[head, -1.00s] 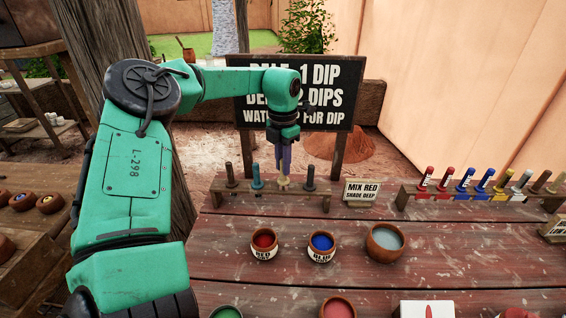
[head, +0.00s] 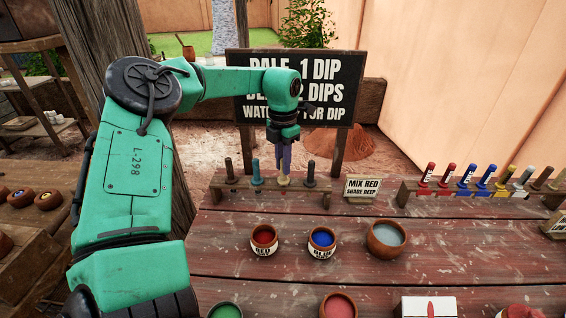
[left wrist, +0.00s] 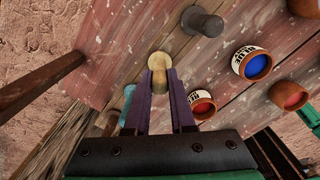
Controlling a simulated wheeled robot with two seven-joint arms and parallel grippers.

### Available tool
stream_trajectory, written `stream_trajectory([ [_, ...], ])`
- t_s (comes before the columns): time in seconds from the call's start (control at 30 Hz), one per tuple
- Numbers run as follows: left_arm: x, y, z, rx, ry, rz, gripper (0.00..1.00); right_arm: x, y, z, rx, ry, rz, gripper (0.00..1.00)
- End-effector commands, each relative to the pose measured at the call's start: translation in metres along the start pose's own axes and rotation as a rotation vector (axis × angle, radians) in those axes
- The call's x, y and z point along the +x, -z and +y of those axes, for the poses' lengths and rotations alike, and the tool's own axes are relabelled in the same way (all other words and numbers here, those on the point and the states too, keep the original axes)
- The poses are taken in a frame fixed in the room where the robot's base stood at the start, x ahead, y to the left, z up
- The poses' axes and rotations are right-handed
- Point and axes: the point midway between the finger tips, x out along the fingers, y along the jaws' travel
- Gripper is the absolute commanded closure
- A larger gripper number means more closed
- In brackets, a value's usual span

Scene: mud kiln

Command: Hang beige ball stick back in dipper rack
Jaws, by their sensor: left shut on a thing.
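The beige ball stick (head: 283,181) is upright at the dipper rack (head: 213,186), between the teal stick (head: 256,174) and a dark grey stick (head: 310,175). My left gripper (head: 284,165) points down over it, its purple fingers shut on it. In the left wrist view the beige ball stick (left wrist: 159,62) shows its rounded end just beyond the left gripper's fingertips (left wrist: 160,78). Whether it is seated in its slot is hidden. Another dark stick (head: 229,171) stands at the rack's left end. My right gripper is not in view.
A dark sign (head: 340,100) stands behind the rack. A small "mix red" sign (head: 362,188) is right of it. Red (head: 264,240), blue (head: 321,242) and grey (head: 386,239) paint bowls stand in front. A second rack (head: 405,193) holds several coloured sticks at right.

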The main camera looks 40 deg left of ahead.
Motion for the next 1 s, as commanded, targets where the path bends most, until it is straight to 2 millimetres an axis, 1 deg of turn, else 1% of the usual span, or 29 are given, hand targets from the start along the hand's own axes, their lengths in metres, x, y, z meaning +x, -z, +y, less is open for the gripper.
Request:
stream_trajectory([
  [0.03,0.0028,-0.0001,-0.0001,0.000,0.000,0.000,1.00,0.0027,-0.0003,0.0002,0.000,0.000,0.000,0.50],
  [0.27,0.0025,-0.0001,0.0000,0.000,0.000,0.000,1.00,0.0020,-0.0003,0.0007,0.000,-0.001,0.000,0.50],
  [0.3,0.0025,-0.0001,0.0000,0.000,0.000,0.000,0.63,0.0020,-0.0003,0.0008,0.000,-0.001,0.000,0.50],
  [0.33,0.0025,-0.0001,0.0000,0.000,0.000,0.000,0.51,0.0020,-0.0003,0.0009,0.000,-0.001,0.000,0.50],
  [0.37,0.0025,-0.0001,0.0000,0.000,0.000,0.000,0.43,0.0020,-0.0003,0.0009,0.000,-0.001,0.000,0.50],
  [0.57,0.0026,0.0000,0.0000,0.000,-0.001,0.000,0.43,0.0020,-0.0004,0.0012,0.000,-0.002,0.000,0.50],
  [0.6,0.0027,0.0000,0.0001,0.000,-0.001,0.000,0.39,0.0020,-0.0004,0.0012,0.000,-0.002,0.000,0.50],
  [0.67,0.0027,0.0000,0.0001,0.000,-0.001,0.000,0.16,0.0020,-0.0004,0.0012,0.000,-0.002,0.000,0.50],
  [0.7,0.0027,0.0000,0.0001,0.000,-0.001,0.000,0.13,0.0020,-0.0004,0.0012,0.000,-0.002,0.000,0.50],
  [1.0,0.0011,0.0000,0.0001,0.000,-0.001,0.000,0.13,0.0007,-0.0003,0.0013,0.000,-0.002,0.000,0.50],
])
